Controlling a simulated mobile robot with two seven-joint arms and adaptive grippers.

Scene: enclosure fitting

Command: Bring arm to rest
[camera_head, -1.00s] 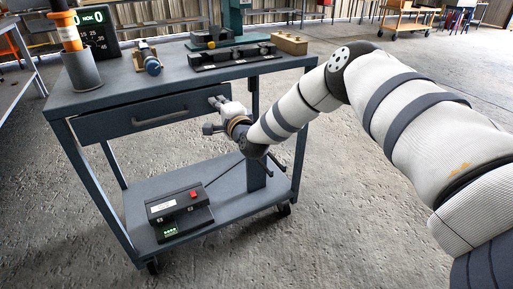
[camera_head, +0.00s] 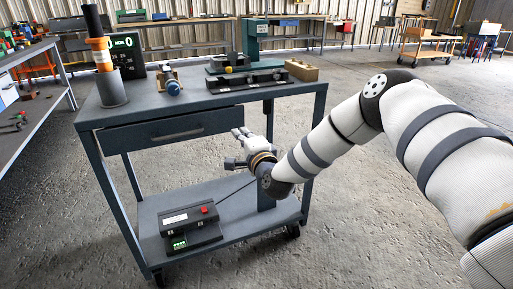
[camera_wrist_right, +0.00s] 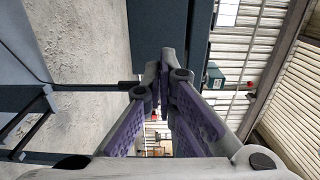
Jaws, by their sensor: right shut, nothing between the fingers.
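My right arm comes in from the right in the head view. Its gripper (camera_head: 238,143) is in front of the cart, by the right end of the drawer (camera_head: 170,131) and below the tabletop edge. The gripper is small and partly turned away there. In the right wrist view its two fingers (camera_wrist_right: 165,72) come together at the tips, with nothing held between them. My left gripper is not in view.
The cart (camera_head: 130,113) carries a grey post with an orange band (camera_head: 103,57), a dark fixture (camera_head: 247,81) and a tan block (camera_head: 301,70). A black box with a red button (camera_head: 190,228) sits on its lower shelf.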

